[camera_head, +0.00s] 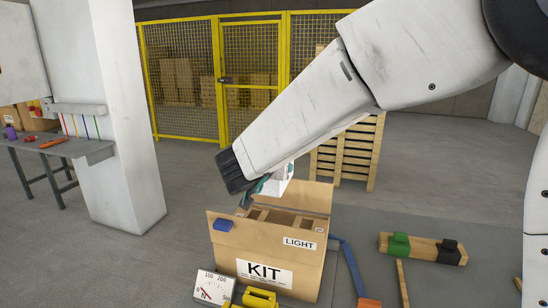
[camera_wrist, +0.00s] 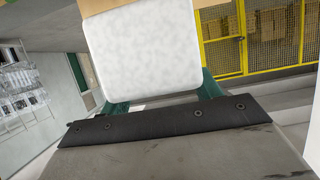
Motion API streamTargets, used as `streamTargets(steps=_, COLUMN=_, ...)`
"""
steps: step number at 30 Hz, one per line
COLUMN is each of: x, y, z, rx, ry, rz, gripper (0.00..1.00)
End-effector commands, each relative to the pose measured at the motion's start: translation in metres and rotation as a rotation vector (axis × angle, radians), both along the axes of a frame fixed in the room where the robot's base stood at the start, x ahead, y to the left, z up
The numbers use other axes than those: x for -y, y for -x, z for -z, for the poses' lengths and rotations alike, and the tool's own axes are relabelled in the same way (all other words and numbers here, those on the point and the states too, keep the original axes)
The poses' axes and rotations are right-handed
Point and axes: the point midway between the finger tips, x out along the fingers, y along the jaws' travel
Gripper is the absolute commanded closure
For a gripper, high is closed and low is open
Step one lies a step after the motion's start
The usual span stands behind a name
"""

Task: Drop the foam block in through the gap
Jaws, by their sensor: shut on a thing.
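A white speckled foam block (camera_wrist: 140,45) fills the upper middle of the wrist view, between the green fingers of my gripper (camera_wrist: 158,98). In the head view the block (camera_head: 281,181) shows partly behind my gripper (camera_head: 262,188), above the open top of a brown cardboard box (camera_head: 225,248). The box carries the labels "KIT" and "LIGHT". Its top has dark openings between cardboard strips, partly hidden by my gripper and the front wall. The block appears above the box's rear part, apart from the openings; its exact height cannot be told.
A dial gauge (camera_head: 213,288) and a yellow piece (camera_head: 259,298) stand in front. A wooden bar with green and black clamps (camera_head: 423,248) lies right. A slatted wooden crate (camera_head: 347,155) stands behind.

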Motion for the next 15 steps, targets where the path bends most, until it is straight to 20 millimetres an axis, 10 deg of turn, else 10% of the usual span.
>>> streamTargets(steps=15, x=0.001, y=0.0, z=0.053, rx=-0.003, ry=0.002, rz=0.001, gripper=0.59)
